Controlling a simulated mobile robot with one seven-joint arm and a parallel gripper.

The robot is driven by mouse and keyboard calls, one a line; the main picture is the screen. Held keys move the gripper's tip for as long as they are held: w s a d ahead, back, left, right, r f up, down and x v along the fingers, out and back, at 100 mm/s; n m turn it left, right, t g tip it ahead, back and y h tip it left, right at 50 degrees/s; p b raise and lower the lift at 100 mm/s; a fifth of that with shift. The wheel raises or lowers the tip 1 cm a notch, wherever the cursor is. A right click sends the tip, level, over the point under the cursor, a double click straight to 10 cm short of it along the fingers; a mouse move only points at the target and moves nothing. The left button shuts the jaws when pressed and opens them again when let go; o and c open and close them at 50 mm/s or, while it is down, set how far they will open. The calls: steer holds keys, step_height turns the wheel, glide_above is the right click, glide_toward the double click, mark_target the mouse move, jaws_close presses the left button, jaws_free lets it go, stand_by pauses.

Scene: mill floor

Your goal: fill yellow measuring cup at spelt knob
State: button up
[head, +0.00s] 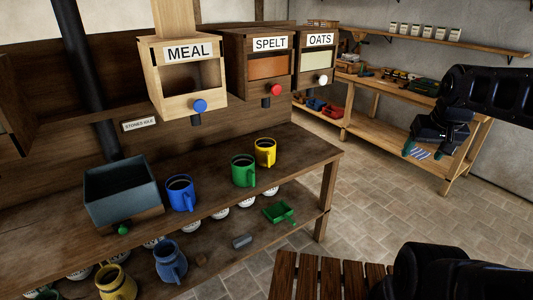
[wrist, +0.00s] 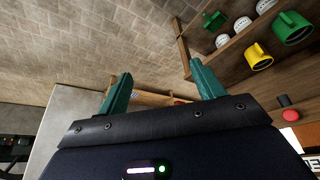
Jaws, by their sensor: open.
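The yellow measuring cup (head: 265,152) stands upright near the right end of the bench top, below the bins. It also shows at the upper right of the wrist view (wrist: 257,58). The red knob (head: 275,90) is on the front of the SPELT bin (head: 269,66), above the bench; it also shows in the wrist view (wrist: 291,115). My gripper (head: 423,152) is open and empty, well to the right of the cup and over the floor. Its two teal fingers are apart in the wrist view (wrist: 161,74). The cup's contents cannot be told.
Green (head: 243,170) and blue (head: 181,193) cups and a grey-blue box (head: 122,190) stand on the bench (head: 215,205). MEAL (head: 188,78) and OATS (head: 317,58) bins flank SPELT. The lower shelf holds jugs and a green scoop (head: 279,212). A slatted surface (head: 325,278) is in front.

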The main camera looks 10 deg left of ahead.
steer(key=shift+w, duration=0.15)
steer(key=c, duration=0.5)
steer(key=shift+w+a, duration=0.1)
steer(key=shift+w, duration=0.3)
steer(key=c, duration=0.4)
steer(key=w, duration=0.2)
steer(key=w+m+t, duration=0.1)
steer(key=w, duration=0.1)
steer(key=shift+a+r, duration=0.15)
steer(key=shift+a, duration=0.1)
jaws_close()
steer(key=w+a+m+t+y, duration=0.1)
steer(key=w+a+m+t, duration=0.15)
steer(key=w+a, duration=0.45)
steer(key=w+a+m+t+y, duration=0.1)
steer(key=w+a+m+t, duration=0.15)
steer(key=w, duration=0.85)
steer(key=w+a+m+y, duration=0.1)
steer(key=w+a+y, duration=0.1)
steer(key=a, duration=0.5)
steer(key=w+a+m+t+y, duration=0.1)
steer(key=w+a+y, duration=0.2)
steer(key=a+y, duration=0.2)
steer(key=w+a+f+m+t+y, duration=0.1)
steer(key=w+a+y, duration=0.1)
steer(key=a, duration=0.8)
steer(key=shift+w+a+y, duration=0.2)
steer(key=shift+w+y, duration=0.05)
steer(key=shift+y, duration=0.65)
